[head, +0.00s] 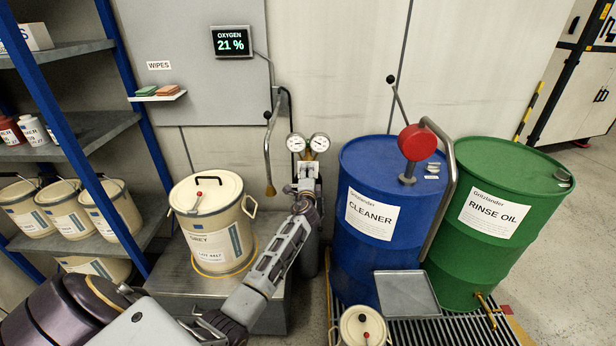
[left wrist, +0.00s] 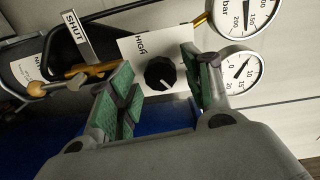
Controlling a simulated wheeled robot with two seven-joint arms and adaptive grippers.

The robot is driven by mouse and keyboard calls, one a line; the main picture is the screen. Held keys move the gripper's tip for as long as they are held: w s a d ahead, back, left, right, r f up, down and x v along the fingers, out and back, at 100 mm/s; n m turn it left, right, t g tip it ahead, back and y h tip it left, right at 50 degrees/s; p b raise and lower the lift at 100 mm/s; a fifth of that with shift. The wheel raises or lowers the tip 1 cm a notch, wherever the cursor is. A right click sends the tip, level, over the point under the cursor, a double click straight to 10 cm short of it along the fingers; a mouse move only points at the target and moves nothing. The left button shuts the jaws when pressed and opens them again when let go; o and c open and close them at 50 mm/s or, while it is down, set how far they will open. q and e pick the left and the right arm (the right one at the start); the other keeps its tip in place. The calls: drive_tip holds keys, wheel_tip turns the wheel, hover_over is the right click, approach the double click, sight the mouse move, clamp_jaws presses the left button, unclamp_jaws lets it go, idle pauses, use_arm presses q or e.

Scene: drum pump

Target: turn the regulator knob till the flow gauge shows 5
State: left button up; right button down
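The black regulator knob (left wrist: 160,73) sits on a white plate marked HIGH in the left wrist view. Two round white gauges are beside it: one marked bar (left wrist: 243,15) and a lower one (left wrist: 238,72) with a dark needle whose exact reading I cannot tell. In the head view the gauges (head: 296,143) and (head: 319,143) stand above the regulator. My left gripper (left wrist: 158,80) is open, its green-padded fingers on either side of the knob with visible gaps. In the head view the left gripper (head: 305,192) is in front of the regulator. My right gripper is not in view.
A SHUT tag (left wrist: 76,36) and a brass fitting (left wrist: 85,76) are close to the left finger.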

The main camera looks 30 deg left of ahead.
use_arm(q)
drive_tip(key=v, duration=1.2)
idle(0.8)
idle(0.7)
